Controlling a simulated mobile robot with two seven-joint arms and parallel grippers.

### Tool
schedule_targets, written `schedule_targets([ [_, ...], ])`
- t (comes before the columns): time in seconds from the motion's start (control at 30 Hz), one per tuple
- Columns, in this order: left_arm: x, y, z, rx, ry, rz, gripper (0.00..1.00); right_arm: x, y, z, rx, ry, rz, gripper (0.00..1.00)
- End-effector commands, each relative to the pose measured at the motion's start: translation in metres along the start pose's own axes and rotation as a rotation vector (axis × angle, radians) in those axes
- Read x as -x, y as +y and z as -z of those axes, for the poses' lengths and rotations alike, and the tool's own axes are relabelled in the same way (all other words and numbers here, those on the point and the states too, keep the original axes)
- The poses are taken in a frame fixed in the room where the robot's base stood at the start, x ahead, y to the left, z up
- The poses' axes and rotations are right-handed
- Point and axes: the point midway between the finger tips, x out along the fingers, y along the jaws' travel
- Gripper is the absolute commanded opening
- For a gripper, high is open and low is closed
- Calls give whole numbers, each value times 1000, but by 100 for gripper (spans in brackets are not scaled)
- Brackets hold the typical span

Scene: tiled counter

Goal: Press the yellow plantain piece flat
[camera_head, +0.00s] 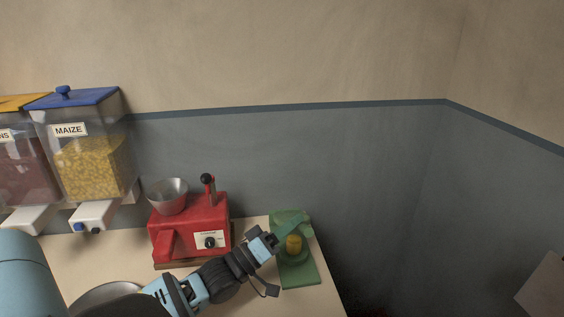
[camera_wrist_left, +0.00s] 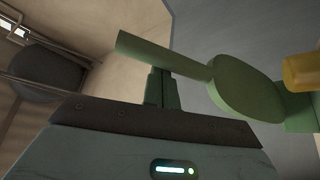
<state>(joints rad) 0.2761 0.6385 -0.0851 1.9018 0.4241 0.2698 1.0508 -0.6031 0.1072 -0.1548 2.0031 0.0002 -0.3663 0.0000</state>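The yellow plantain piece (camera_head: 293,244) stands as a short, thick block on the green press (camera_head: 300,275) at the counter's right end. It also shows at the right edge of the left wrist view (camera_wrist_left: 303,71). The press's hinged upper part is raised, with a round plate (camera_wrist_left: 245,92) and a bar handle (camera_wrist_left: 150,52). My left gripper (camera_head: 280,236) is beside the press on its left. In the left wrist view its fingers (camera_wrist_left: 163,88) are together, close to the handle, which hides their tips; contact is unclear. My right gripper is not in view.
A red machine (camera_head: 190,232) with a metal bowl (camera_head: 168,195) stands left of the press, behind my left arm. A maize dispenser (camera_head: 90,165) hangs further left. A round metal dish (camera_head: 105,290) is at the front. The counter ends just right of the press.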

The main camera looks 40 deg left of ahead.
Motion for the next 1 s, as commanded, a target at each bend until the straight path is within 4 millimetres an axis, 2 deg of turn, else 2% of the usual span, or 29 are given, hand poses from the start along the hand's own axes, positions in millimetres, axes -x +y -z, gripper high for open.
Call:
schedule_targets([
  [0.17,7,-1,-1,1,-1,2,0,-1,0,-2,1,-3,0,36],
  [0.63,67,-1,-1,1,-2,3,0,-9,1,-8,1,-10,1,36],
  [0.93,78,0,0,-1,0,-1,0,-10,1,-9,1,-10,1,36],
  [1.0,78,0,0,-1,0,-1,0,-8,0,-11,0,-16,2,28],
])
